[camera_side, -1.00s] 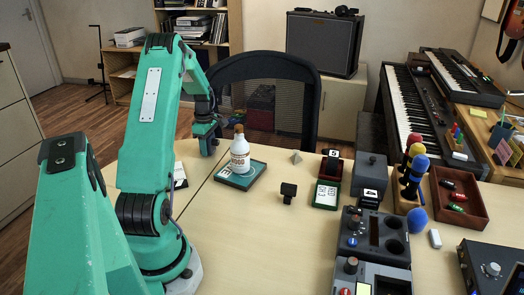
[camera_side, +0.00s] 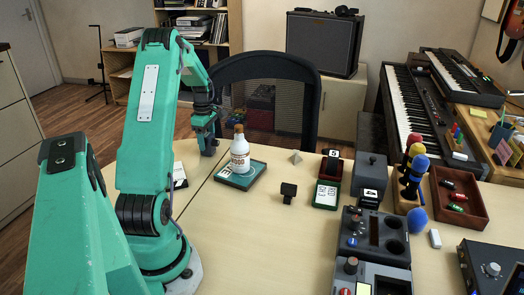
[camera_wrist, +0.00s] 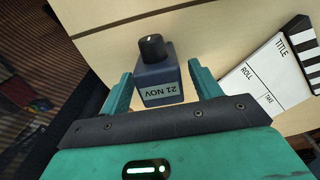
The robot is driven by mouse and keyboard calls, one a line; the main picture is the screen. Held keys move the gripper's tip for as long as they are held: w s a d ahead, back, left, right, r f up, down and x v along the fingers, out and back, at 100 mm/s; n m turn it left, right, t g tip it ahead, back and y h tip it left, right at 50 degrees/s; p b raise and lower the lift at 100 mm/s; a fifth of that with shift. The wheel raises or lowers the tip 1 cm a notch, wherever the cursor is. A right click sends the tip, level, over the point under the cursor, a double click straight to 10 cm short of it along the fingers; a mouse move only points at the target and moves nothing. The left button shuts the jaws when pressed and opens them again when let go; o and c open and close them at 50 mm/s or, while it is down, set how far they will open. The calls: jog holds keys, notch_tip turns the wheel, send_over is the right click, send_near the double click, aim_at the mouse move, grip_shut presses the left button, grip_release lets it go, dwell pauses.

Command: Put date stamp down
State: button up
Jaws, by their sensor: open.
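The date stamp (camera_wrist: 160,82) is a dark blue-grey block with a round black knob and a pale label reading "21 NOV". In the wrist view it is between the two green fingers of my gripper (camera_wrist: 160,73), which are spread apart with a gap visible on the left side. In the side view my gripper (camera_side: 207,138) is at the far left edge of the table, left of the white bottle. The stamp is mostly hidden there by the fingers, and its contact with the table is hard to see.
A clapper slate (camera_wrist: 268,75) lies close to the right finger. A white bottle (camera_side: 240,157) stands on a green-edged pad (camera_side: 256,170) right of my gripper. A small black stamp-like object (camera_side: 288,192) stands mid-table. The table's front middle (camera_side: 250,240) is clear.

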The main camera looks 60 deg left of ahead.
notch_tip(320, 180, up, 9)
dwell(0.4)
jog(key=shift+w, duration=0.1)
dwell(0.4)
jog(key=shift+w+d+r, duration=0.15)
jog(key=shift+d+r, duration=0.05)
jog(key=shift+d, duration=0.05)
jog(key=w+d+r+m+t, duration=0.15)
jog(key=d+r+m, duration=0.25)
jog(key=d, duration=0.4)
jog(key=w+d+r+m+y, duration=0.1)
jog(key=w+d+r+m, duration=0.25)
jog(key=d, duration=0.45)
jog(key=w+d+r+m+t, duration=0.1)
jog(key=d+r+m, duration=0.35)
jog(key=d, duration=0.35)
jog(key=s+d+m+t, duration=0.1)
jog(key=s+d+m, duration=0.2)
jog(key=d+m, duration=0.2)
jog(key=s+d+m+t, duration=0.1)
jog(key=s+d+m, duration=0.2)
jog(key=d+m, duration=0.2)
jog(key=s+d+m+t+h, duration=0.1)
jog(key=s+d+m, duration=0.3)
jog(key=d, duration=0.6)
jog(key=shift+f+m, duration=0.3)
jog(key=shift+m, duration=0.2)
